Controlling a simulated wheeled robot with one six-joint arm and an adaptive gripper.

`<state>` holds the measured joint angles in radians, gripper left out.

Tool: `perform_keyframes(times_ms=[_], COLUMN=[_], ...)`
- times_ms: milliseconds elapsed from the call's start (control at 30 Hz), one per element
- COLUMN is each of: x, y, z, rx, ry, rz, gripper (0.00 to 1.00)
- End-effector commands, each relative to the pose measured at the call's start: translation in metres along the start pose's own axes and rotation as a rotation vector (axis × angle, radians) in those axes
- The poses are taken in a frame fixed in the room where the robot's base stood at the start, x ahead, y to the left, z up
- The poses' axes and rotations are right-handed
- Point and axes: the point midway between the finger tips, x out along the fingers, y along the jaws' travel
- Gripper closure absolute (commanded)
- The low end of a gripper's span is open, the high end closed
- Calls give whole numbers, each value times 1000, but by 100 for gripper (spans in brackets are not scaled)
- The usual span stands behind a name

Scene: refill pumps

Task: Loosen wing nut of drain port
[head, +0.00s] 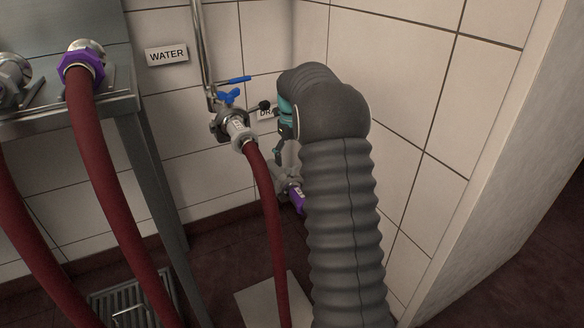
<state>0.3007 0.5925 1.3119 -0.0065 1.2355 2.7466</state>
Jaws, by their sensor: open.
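The drain port (284,177) is a metal fitting low on the tiled wall, partly hidden behind my arm. A purple part (297,196) sits at its lower right end. Its wing nut cannot be made out clearly among the small metal parts. My gripper (279,153) is open, just above the drain port in the picture, and mostly hidden by my own arm. Nothing shows between its fingers. I cannot tell whether it touches the port. A partly covered sign (266,113) beginning "DRA" is on the wall above.
A metal water valve (235,128) with blue handles and a red hose (269,220) stands close left of my gripper. A "WATER" sign (166,54) hangs further left. A steel table (122,92) carries fittings and more red hoses. A floor drain grate (132,300) lies below.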

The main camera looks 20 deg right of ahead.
Motion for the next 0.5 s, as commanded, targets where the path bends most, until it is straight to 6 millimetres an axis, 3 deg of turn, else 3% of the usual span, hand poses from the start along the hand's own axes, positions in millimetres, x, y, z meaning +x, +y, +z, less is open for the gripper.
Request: perform_keyframes(times_ms=[200,500], x=[26,33], y=[0,0], z=[0,0], rx=[0,0], ry=[0,-1], rz=[0,0], gripper=[15,15])
